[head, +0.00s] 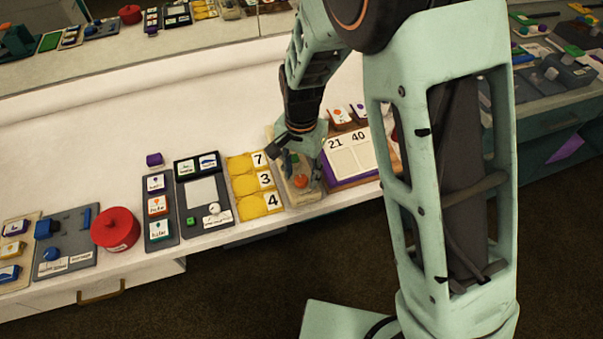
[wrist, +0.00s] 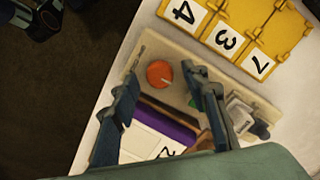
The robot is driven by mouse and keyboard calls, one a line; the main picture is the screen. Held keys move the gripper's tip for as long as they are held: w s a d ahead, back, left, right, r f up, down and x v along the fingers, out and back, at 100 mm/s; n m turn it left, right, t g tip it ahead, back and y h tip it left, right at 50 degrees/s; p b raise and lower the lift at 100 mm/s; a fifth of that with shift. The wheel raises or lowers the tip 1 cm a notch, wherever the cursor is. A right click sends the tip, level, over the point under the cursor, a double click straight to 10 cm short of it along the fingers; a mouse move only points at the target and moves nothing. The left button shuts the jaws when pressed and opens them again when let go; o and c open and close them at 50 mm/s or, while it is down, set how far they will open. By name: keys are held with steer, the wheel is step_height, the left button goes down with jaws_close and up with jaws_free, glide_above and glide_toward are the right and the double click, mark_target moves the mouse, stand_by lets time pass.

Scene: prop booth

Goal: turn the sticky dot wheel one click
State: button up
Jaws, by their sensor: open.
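The dot wheel appears to be the round orange dial (wrist: 160,74) with a small pale mark near its edge. It sits on a beige board (wrist: 150,50), and it also shows in the head view (head: 301,181) at the board's front end. My gripper (head: 290,151) is over the board, behind the dial in the head view. In the wrist view my gripper (wrist: 158,72) is open, with one finger on either side of the dial in the picture. I see nothing between the fingers. Whether they touch the dial or board cannot be told.
A yellow number panel (head: 255,184) stands close on the left of the board. A purple-edged block with number cards (head: 349,157) stands close on the right. A red round pot (head: 115,229) is farther left. The counter behind the panels is clear.

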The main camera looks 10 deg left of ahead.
steer(key=shift+f, duration=0.4)
steer(key=shift+c, duration=0.7)
jaws_close()
steer(key=n+b, duration=0.1)
steer(key=n, duration=0.7)
steer(key=shift+n+b, duration=0.3)
steer(key=shift+b, duration=0.1)
steer(key=n, duration=0.4)
steer(key=shift+r+n, duration=0.1)
steer(key=shift+n, duration=0.2)
steer(key=n, duration=0.4)
steer(key=shift+p, duration=0.35)
